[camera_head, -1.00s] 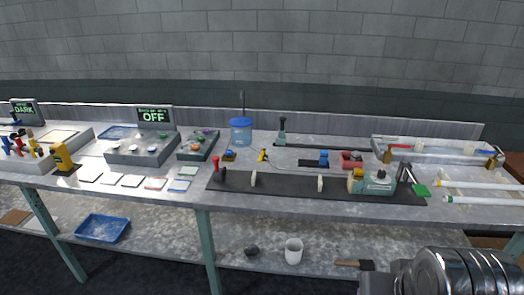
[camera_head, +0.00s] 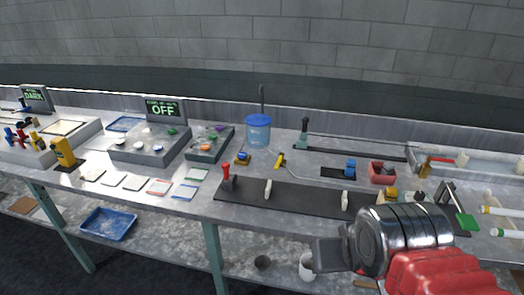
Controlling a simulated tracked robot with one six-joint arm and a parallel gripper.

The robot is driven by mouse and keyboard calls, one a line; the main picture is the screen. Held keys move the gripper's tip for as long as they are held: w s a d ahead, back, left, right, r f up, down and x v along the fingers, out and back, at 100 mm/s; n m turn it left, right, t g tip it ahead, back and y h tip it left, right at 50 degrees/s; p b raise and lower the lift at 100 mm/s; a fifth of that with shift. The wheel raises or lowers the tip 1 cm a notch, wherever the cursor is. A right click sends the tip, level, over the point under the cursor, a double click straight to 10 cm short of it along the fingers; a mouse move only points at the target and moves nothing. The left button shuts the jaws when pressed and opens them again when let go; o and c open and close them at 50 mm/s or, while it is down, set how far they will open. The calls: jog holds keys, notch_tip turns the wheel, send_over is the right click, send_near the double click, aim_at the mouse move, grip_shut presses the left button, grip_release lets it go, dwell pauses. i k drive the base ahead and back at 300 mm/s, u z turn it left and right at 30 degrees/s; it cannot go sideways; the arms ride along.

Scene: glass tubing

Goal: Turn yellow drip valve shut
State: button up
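My gripper (camera_head: 328,254) shows as a dark grey end in front of the bench's front edge, low right of centre and well apart from both yellow pieces. Its fingers are not clear.
A black strip (camera_head: 300,197) along the bench front carries a red-handled lever (camera_head: 227,177) and white upright discs. A grey box with an OFF display (camera_head: 163,109) and a button tray (camera_head: 207,146) stand left. A white cup (camera_head: 307,266) stands on the lower shelf.

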aim_at(280, 159)
jog(key=u, duration=0.2)
jog(key=i, duration=1.1)
jog(key=z, duration=0.15)
